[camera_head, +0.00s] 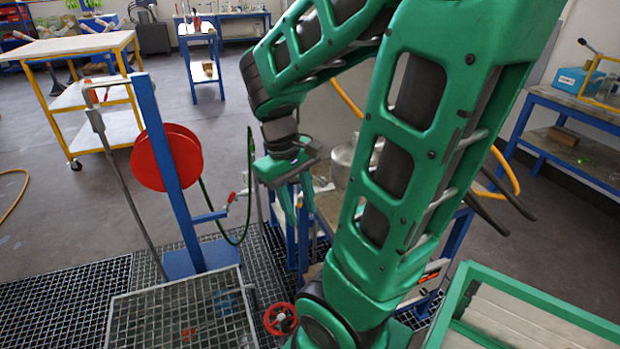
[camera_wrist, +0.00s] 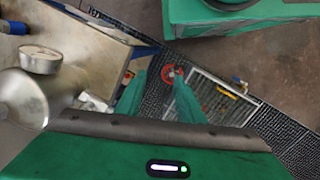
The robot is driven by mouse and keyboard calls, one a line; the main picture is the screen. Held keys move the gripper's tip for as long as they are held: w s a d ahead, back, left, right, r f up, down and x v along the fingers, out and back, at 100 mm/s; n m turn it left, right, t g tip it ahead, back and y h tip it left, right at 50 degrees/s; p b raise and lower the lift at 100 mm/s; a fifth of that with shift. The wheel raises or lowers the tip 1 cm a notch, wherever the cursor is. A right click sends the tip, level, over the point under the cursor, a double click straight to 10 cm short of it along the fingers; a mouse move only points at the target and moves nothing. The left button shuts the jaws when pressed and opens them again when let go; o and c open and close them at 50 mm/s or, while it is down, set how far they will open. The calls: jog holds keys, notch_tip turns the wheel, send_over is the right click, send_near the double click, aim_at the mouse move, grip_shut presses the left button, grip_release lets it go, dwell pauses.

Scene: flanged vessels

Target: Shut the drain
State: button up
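A red handwheel (camera_head: 280,318) sits low beside the grating, partly behind my arm's lower part. It also shows in the wrist view (camera_wrist: 172,75), far below and between my fingertips. A metal vessel (camera_head: 345,160) stands on a bench behind my arm, partly hidden; its rounded metal body (camera_wrist: 22,100) shows at the left of the wrist view. My gripper (camera_head: 293,205) points down near the bench's left edge. In the wrist view its two green fingers (camera_wrist: 160,78) are apart with nothing held between them. I cannot tell which fitting is the drain.
A blue post (camera_head: 165,150) with a red reel (camera_head: 166,157) and green hose stands left of my gripper. A mesh-topped frame (camera_head: 180,315) stands in front. A green-framed bin (camera_head: 530,310) is at the lower right.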

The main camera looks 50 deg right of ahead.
jog(key=w+d+f+n+g+h, duration=0.2)
jog(key=w+d+f+n+h, duration=0.15)
jog(key=w+n+h, duration=0.2)
jog(key=w+d+f+n+g+h, duration=0.3)
jog(key=w+f+n+h, duration=0.1)
jog(key=w+n, duration=0.25)
jog(key=s+d+r+n+h, duration=0.1)
jog(key=d, duration=0.2)
jog(key=s+d+r+n+g+h, duration=0.1)
jog(key=s+d+n+h, duration=0.1)
jog(key=d, duration=0.1)
jog(key=s+d+r+n+g+h, duration=0.1)
jog(key=d+r, duration=0.1)
jog(key=d, duration=0.1)
jog(key=shift+s+n+h, duration=0.15)
jog(key=shift+n+h, duration=0.15)
jog(key=shift+h, duration=0.05)
jog(key=shift+c, duration=0.7)
